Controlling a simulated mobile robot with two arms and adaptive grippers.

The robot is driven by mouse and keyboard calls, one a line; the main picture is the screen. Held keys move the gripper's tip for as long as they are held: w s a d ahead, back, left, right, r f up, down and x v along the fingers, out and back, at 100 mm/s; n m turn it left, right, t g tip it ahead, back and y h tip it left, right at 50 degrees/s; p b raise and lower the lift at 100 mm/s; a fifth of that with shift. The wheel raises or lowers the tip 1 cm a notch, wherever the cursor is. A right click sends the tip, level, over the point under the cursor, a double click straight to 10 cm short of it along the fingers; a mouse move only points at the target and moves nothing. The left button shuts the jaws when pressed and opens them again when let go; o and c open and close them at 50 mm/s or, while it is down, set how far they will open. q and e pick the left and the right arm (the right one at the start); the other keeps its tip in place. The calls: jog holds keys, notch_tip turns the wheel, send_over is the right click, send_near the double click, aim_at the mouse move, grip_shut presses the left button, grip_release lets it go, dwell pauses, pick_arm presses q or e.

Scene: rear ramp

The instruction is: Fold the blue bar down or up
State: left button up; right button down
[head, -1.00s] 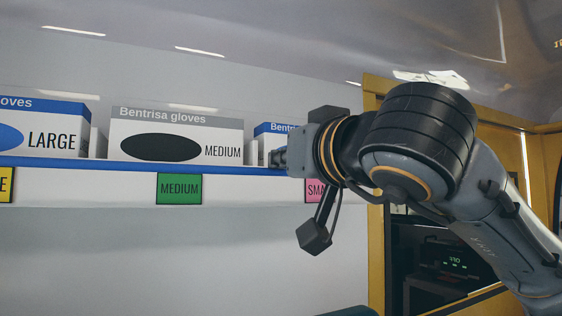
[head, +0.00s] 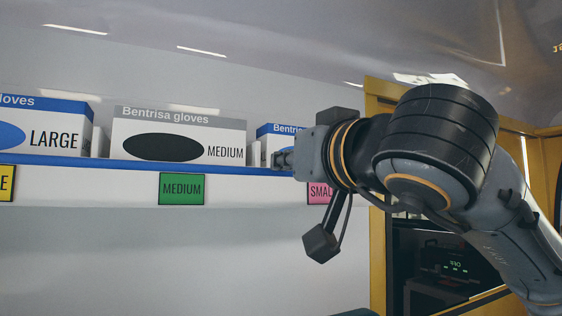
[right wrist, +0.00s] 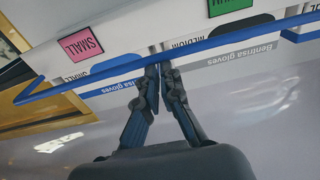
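The blue bar (head: 60,162) runs level along the front of the glove-box shelf in the head view. In the right wrist view, where the scene is upside down, the bar (right wrist: 225,38) crosses from left to upper right. My right gripper (head: 282,160) is at the bar's right part, in front of the small glove box. In the right wrist view its fingertips (right wrist: 160,68) are close together at the bar's edge, with nothing visible held between them. I cannot tell whether they touch the bar. My left gripper is not in view.
Glove boxes stand behind the bar: large (head: 55,138), medium (head: 178,140) and small (head: 268,130). Green (head: 182,189) and pink (head: 319,193) labels sit on the shelf front. A yellow-framed cabinet (head: 378,255) is at the right. The wall below the shelf is clear.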

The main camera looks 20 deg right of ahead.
jog(key=s, duration=1.1)
jog(key=shift+s+d+f, duration=0.15)
jog(key=shift+d+f, duration=0.1)
jog(key=shift+f, duration=0.15)
